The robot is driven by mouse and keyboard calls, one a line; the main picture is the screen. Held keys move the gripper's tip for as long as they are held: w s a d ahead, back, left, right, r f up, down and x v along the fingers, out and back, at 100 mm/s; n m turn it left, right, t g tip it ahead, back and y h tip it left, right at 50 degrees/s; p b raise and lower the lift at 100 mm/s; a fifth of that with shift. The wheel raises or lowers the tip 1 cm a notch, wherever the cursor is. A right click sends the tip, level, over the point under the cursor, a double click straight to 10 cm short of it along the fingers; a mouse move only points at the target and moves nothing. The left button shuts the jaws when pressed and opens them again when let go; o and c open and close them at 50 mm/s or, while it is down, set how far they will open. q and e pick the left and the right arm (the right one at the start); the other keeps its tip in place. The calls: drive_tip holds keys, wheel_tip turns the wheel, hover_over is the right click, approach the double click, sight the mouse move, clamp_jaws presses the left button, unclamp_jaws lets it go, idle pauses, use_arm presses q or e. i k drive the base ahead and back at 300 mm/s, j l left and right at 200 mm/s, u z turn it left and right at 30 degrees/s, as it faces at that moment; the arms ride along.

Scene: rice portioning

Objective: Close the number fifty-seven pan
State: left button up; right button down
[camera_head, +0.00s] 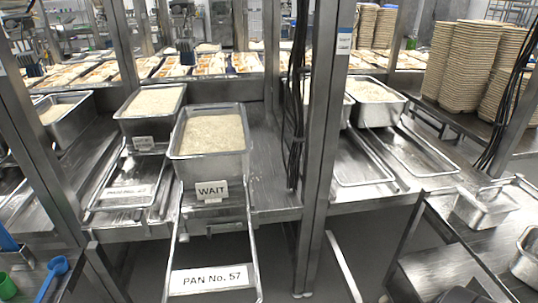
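The number fifty-seven pan shows as a metal sliding frame (256,250) with a white label reading "PAN No. 57" (208,278) on its front end. It is pulled out toward me, well past the counter's front edge. A deep metal pan full of rice (182,166) stands at the frame's back end, with a "WAIT" sign (211,190) at its front. Neither of my grippers can be made out in this view.
A neighbouring frame (152,188) to the left lies on the counter, with another rice pan (120,127) behind it. A steel post (322,140) stands to the right. Small metal tins (484,209) sit on the right table. Blue and green scoops (55,266) lie at lower left.

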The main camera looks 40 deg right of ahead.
sight(210, 142)
drive_tip(key=z, duration=0.8)
drive_tip(key=i+l+u, duration=0.2)
drive_tip(key=l, duration=0.1)
